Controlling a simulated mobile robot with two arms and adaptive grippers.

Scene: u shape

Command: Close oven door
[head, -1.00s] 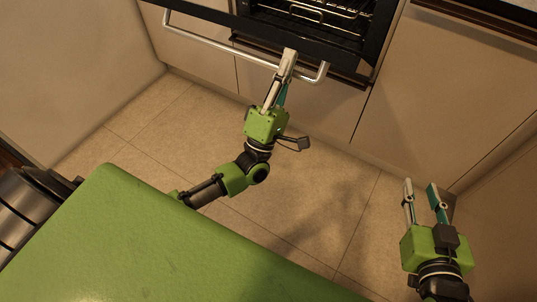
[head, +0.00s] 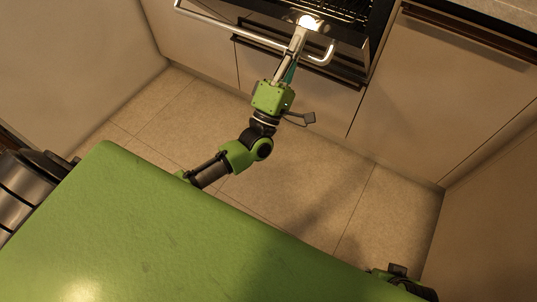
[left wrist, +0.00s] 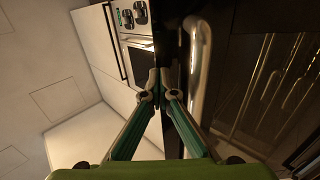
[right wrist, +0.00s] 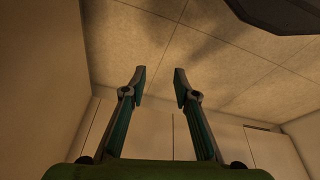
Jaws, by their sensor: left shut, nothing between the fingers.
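The oven door (head: 350,38) is partly open at the top of the head view, with the rack inside the oven (head: 345,8) showing above its dark edge. Its metal bar handle (head: 230,33) runs along its front, and shows upright in the left wrist view (left wrist: 202,75). My left gripper (head: 307,25) is shut and empty, its tips at the door near the right end of the handle. Whether they touch the door is unclear. My right gripper (right wrist: 160,80) is open and empty, low over the floor; only a bit shows at the head view's bottom right.
Beige cabinet fronts (head: 420,90) flank the oven, and a side wall (head: 95,50) closes off the left. The tiled floor (head: 300,160) between them is clear. An oven control panel with knobs (left wrist: 130,15) shows in the left wrist view.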

